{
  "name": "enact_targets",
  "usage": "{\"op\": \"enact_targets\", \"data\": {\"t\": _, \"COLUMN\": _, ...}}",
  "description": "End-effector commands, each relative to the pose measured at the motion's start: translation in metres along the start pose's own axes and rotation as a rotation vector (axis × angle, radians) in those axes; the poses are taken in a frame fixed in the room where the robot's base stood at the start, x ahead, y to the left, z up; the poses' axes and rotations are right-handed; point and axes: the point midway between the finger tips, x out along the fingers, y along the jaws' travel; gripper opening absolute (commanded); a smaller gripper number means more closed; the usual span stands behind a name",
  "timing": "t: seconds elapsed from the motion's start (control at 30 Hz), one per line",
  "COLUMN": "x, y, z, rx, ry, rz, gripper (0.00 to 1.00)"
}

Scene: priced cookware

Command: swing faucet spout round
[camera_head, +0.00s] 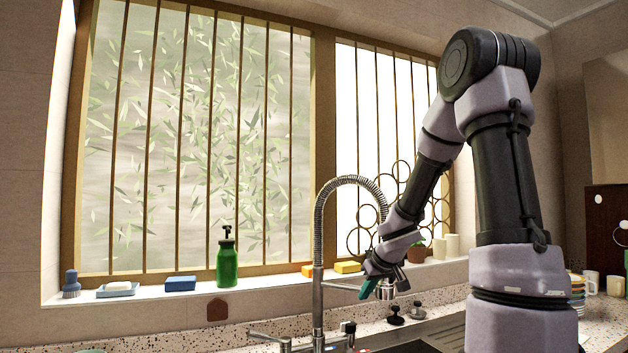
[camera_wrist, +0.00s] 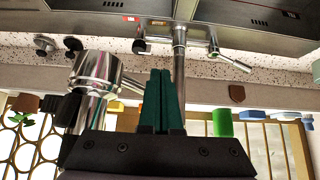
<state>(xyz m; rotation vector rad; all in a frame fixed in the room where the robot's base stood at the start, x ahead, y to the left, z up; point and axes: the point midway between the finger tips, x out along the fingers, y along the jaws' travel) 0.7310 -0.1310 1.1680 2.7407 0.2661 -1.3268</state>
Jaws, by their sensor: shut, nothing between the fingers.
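The chrome faucet stands at the sink, with an upright column (camera_head: 318,305) and a coiled spring spout (camera_head: 347,180) arching over to the right. Its spray head (camera_head: 386,291) hangs at the right end of the arch. My gripper (camera_head: 367,287) is shut and empty, its teal fingers just left of the spray head in the head view. In the wrist view, which looks upside down, the shut fingers (camera_wrist: 158,95) stand between the large chrome spray head (camera_wrist: 95,68) and the column (camera_wrist: 179,60). I cannot tell whether the fingers touch the spout.
A green soap bottle (camera_head: 227,262), a blue sponge (camera_head: 180,283), a soap dish (camera_head: 118,289) and a brush (camera_head: 71,285) line the windowsill. A yellow sponge (camera_head: 348,267) and a plant pot (camera_head: 416,253) stand behind the faucet. Dark sink basins (camera_wrist: 240,15) lie below.

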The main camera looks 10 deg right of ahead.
Motion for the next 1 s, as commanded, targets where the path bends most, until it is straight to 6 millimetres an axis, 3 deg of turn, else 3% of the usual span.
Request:
{"op": "enact_targets", "data": {"t": 0.4, "x": -0.049, "y": 0.000, "z": -0.001, "rx": 0.000, "ry": 0.003, "rz": 0.001, "gripper": 0.00}}
{"op": "enact_targets", "data": {"t": 0.87, "x": -0.057, "y": 0.000, "z": 0.000, "rx": 0.001, "ry": 0.001, "rz": 0.000, "gripper": 0.00}}
{"op": "enact_targets", "data": {"t": 1.0, "x": -0.070, "y": 0.001, "z": -0.001, "rx": 0.000, "ry": 0.003, "rz": 0.003, "gripper": 0.00}}
